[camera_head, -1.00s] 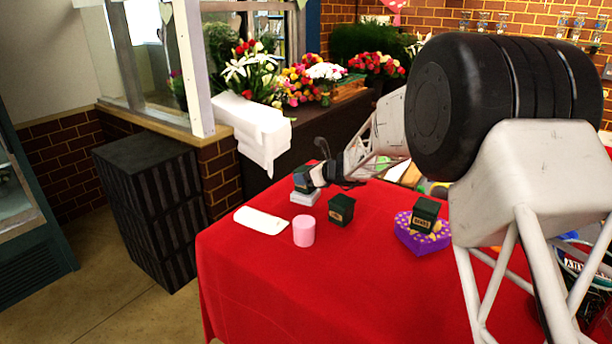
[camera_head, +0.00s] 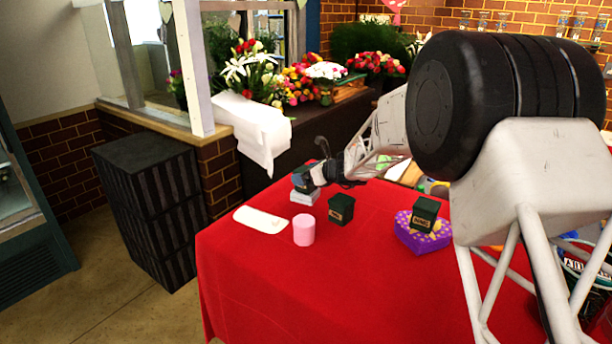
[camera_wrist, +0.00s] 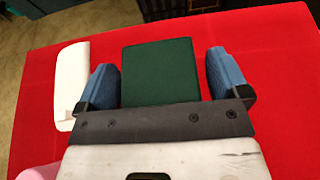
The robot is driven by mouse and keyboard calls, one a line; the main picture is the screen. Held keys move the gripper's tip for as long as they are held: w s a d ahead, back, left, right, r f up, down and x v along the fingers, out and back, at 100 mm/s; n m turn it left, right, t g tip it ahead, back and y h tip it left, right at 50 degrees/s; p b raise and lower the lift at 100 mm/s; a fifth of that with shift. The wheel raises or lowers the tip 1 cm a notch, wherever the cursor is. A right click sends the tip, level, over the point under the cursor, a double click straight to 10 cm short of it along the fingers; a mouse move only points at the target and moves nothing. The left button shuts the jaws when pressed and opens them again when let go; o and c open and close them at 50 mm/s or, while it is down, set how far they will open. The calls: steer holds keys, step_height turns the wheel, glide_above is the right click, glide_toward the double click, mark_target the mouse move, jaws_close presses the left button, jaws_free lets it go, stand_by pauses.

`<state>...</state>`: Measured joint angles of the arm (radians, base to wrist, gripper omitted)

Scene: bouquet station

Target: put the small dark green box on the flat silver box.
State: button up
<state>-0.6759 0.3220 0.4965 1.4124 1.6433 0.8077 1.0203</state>
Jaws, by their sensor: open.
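A dark green box (camera_wrist: 160,72) sits between the two blue fingers of my gripper (camera_wrist: 163,78) in the wrist view. A gap shows on each side of it, so the fingers are open around it. In the head view my gripper (camera_head: 303,181) is directly over the flat silver box (camera_head: 304,197), which looks pale. The green box there is mostly hidden by the fingers and appears to rest on the silver box. The silver box is hidden from the wrist view.
Another dark green box (camera_head: 341,209) stands to the right on the red table (camera_head: 290,270). One more (camera_head: 425,210) stands on a purple heart-shaped box (camera_head: 423,238). A pink cylinder (camera_head: 304,231) and a flat white object (camera_head: 260,219) lie nearer the front left.

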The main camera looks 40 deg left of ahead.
steer(key=v, duration=1.1)
steer(key=shift+d, duration=0.4)
steer(key=shift+r, duration=0.1)
stand_by(0.4)
steer(key=s+d+r+n+h, duration=0.25)
steer(key=s+d, duration=0.25)
steer(key=d, duration=0.7)
steer(key=s+d+r+n+t+h, duration=0.1)
steer(key=s+d+r+n, duration=0.35)
steer(key=d, duration=0.65)
steer(key=s+d+r+n+h, duration=0.25)
steer(key=s+d, duration=0.25)
steer(key=d, duration=0.7)
steer(key=s+d+f+n+t+h, duration=0.1)
steer(key=s+d+f+n+h, duration=0.2)
steer(key=s+d, duration=2.4)
steer(key=n+h, duration=0.4)
steer(key=n, duration=0.1)
steer(key=shift+d+t+h, duration=0.3)
steer(key=shift+d, duration=0.1)
